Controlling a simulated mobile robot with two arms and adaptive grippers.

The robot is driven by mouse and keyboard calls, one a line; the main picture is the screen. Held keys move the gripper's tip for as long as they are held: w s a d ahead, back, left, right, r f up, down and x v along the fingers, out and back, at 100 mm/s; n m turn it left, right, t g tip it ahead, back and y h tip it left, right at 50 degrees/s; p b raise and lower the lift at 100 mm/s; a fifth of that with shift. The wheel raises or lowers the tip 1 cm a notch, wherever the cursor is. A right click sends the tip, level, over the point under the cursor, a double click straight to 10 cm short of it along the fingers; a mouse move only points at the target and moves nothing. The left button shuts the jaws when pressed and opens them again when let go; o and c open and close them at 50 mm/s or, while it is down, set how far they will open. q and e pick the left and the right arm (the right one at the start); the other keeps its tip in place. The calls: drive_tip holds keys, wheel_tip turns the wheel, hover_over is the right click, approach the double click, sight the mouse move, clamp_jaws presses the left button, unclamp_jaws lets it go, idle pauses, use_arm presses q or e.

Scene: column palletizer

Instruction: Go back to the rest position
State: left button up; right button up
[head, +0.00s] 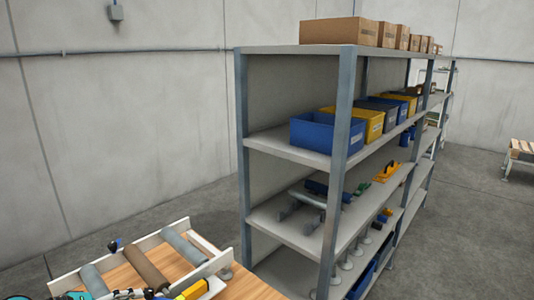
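Neither of my grippers shows in the head view, so whether they are open or shut and what they hold cannot be seen. A wooden bench (240,287) is at the bottom left, cut off by the lower edge. On it lies a pale frame (152,240) with several rollers, one of them brown (147,269). A yellow item (195,289) and a teal item (72,296) are partly visible at the bottom edge.
A tall grey metal shelf (343,124) stands close on the right, holding cardboard boxes (340,30), blue bins (328,131), yellow bins (367,123) and tools. A pallet (521,148) is at the far right. Grey floor (475,220) is open right of the shelf.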

use_arm(q)
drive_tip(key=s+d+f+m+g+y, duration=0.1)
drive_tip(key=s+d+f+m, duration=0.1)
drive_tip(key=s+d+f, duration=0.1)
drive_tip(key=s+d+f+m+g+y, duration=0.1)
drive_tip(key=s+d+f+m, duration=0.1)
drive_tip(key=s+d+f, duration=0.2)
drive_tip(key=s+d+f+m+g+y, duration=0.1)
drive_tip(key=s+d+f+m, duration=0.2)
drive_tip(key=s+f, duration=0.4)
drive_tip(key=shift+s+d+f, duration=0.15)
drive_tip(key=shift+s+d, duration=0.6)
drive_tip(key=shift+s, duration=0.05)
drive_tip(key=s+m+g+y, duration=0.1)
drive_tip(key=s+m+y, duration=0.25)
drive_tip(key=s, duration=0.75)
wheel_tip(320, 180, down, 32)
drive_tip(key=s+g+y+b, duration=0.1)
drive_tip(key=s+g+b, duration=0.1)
drive_tip(key=b, duration=0.4)
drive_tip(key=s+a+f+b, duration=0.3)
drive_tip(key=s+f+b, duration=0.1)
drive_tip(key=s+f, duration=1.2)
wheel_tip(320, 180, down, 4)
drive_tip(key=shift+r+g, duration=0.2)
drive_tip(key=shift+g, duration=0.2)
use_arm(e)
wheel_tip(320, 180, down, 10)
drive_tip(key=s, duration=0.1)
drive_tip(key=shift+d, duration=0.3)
